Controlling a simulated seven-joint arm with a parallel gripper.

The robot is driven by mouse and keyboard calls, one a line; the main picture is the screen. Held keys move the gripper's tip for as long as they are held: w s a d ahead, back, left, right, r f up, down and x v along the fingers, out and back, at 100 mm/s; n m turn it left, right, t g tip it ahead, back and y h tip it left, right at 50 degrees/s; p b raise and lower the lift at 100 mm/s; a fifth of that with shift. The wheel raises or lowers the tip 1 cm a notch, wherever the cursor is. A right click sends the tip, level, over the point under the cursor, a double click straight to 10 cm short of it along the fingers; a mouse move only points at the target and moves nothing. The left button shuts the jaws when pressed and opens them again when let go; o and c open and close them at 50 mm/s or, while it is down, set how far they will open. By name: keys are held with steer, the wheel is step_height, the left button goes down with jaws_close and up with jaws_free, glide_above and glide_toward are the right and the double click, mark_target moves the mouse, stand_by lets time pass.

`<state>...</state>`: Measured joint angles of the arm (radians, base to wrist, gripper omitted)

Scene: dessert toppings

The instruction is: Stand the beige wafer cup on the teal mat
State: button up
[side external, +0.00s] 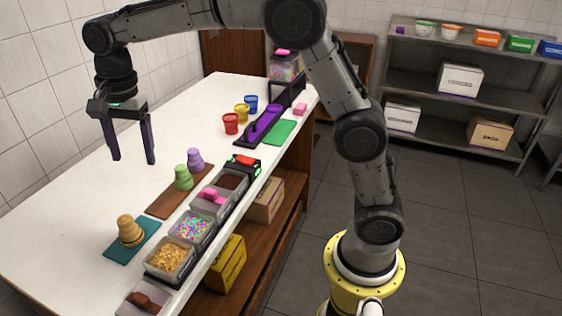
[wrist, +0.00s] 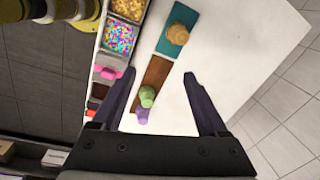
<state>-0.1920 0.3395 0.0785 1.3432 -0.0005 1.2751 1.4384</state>
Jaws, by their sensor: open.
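The beige wafer cup (side external: 131,231) stands on the teal mat (side external: 121,251) at the near left of the white table in the side external view. In the wrist view the beige wafer cup (wrist: 177,33) shows from above on the teal mat (wrist: 186,15). It looks upright. My gripper (side external: 133,160) is open and empty, raised above the table and farther back than the cup. In the wrist view my gripper's fingers (wrist: 163,77) are spread, with the cup apart from them, beyond the fingertips.
Topping tubs, including a sprinkles tub (side external: 191,228), line the table's edge. A red cup (side external: 231,124) stands farther back. The table's left side is clear.

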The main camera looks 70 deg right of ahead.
steer(key=s+d+r+n+t, duration=0.1)
steer(key=s+d+r+n, duration=0.2)
steer(key=s, duration=0.6)
steer(key=s+d+r+n+t, duration=0.2)
steer(key=s+d+n, duration=0.25)
steer(key=s, duration=0.35)
steer(key=s+f+n, duration=0.3)
steer(key=s, duration=0.3)
steer(key=s+d+f+n+t, duration=0.1)
steer(key=s+f+n, duration=0.2)
steer(key=s, duration=0.4)
steer(key=shift+s+d+f+n, duration=0.2)
steer(key=shift+d+n, duration=0.1)
steer(key=shift+n, duration=0.05)
